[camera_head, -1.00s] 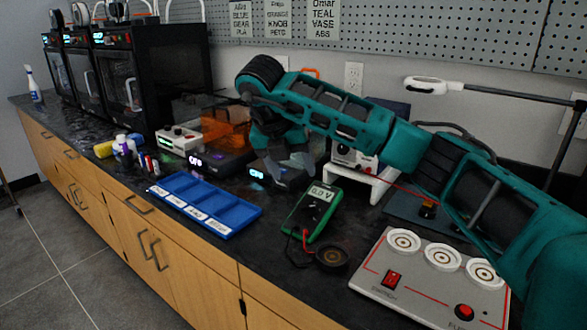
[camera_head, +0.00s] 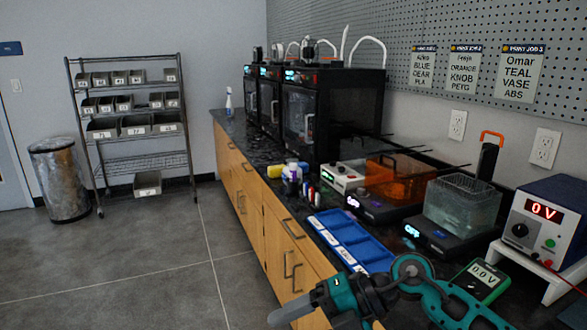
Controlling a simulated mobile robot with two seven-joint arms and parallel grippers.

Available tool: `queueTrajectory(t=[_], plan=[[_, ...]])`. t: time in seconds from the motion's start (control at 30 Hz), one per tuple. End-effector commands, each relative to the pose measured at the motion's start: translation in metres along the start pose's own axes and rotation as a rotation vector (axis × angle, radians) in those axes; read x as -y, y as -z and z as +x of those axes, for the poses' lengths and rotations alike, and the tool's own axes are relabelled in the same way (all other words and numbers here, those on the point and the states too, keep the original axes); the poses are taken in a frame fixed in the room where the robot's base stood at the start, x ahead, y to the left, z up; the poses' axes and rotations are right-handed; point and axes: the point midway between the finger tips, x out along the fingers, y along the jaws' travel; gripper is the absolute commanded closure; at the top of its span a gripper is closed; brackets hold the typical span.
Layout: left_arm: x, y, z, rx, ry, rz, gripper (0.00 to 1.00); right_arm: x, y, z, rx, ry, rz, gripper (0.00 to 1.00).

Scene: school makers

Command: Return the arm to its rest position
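My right arm comes in at the bottom right and is folded low in front of the bench. Its teal links end at my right gripper (camera_head: 291,311), whose grey fingers point left over the floor beside the cabinet fronts. The fingers are seen side-on and overlap, so I cannot tell whether they are open or shut. I see no object at the fingertips. My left gripper is not in view.
The blue divided tray (camera_head: 350,240) and green multimeter (camera_head: 482,280) lie on the bench close behind my arm. The floor (camera_head: 150,270) at left is clear.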

Motion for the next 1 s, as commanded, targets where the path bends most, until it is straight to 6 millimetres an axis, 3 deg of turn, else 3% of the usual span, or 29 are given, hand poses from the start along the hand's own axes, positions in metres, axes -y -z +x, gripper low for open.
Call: queueTrajectory(t=[0.1,0.2,0.27,0.37,0.47,0.63,0.8,0.9,1.0], plan=[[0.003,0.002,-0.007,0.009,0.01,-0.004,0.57,-0.034,0.022,0.011,-0.016,-0.357,0.101,0.36],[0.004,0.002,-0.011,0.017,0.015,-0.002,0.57,-0.052,0.024,0.002,0.037,-0.628,0.225,0.36],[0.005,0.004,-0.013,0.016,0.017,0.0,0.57,-0.055,0.021,-0.009,0.091,-0.773,0.318,0.36],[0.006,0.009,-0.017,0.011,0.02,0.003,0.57,-0.042,0.009,-0.03,0.216,-0.979,0.505,0.36],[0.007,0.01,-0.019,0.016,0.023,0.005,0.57,-0.009,-0.003,-0.051,0.371,-1.131,0.726,0.36],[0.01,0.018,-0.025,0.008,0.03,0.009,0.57,0.086,-0.001,-0.073,0.667,-1.244,1.162,0.36],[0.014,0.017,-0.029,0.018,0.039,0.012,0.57,0.184,0.039,-0.073,0.902,-1.19,1.566,0.36],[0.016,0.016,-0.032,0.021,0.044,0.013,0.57,0.219,0.064,-0.069,0.975,-1.135,1.721,0.36],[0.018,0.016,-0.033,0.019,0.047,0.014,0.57,0.237,0.08,-0.066,1.009,-1.098,1.806,0.36]])
